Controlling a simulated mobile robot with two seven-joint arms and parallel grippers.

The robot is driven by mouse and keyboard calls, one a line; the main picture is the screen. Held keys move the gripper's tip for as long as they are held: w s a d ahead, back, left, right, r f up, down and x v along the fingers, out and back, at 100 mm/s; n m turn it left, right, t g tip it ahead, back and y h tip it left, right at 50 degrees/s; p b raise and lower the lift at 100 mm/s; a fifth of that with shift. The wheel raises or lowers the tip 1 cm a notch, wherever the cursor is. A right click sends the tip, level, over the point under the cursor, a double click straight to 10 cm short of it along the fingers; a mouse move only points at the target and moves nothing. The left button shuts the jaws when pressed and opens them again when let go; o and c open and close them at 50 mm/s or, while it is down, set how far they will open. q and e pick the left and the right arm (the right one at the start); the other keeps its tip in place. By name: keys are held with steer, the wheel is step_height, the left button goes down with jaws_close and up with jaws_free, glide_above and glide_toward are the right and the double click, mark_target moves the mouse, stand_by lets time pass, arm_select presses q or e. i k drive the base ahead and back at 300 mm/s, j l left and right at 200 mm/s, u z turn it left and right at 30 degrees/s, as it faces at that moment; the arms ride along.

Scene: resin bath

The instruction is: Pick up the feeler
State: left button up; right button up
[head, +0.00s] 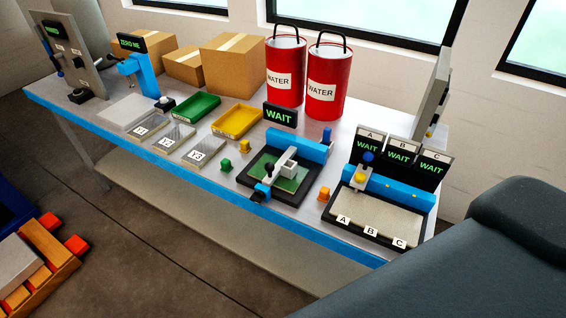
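No part in the head view is labelled as the feeler, so I cannot tell for certain which it is. A small upright piece with a blue ball top (367,158) stands at the A-B-C station (385,222), at the left of its blue bar. A similar blue-knobbed piece (326,134) rises at the back of the middle station, whose bed is green (289,184). A blue stand (146,73) with a ZERO ME display (131,43) is at the left. Neither of my grippers is in view.
The long table (215,178) has a blue front edge. Red WATER buckets (326,82) and cardboard boxes (233,66) stand behind. A wooden rack (42,262) is at lower left.

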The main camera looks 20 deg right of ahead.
mark_target(327, 133)
steer(key=z, duration=0.8)
steer(key=i+j+z, duration=0.1)
steer(key=j+z, duration=0.3)
steer(key=i+j+z, duration=0.1)
steer(key=j+z, duration=0.7)
steer(key=j, duration=0.95)
steer(key=k+j, duration=0.15)
steer(key=j, duration=0.35)
steer(key=z, duration=0.05)
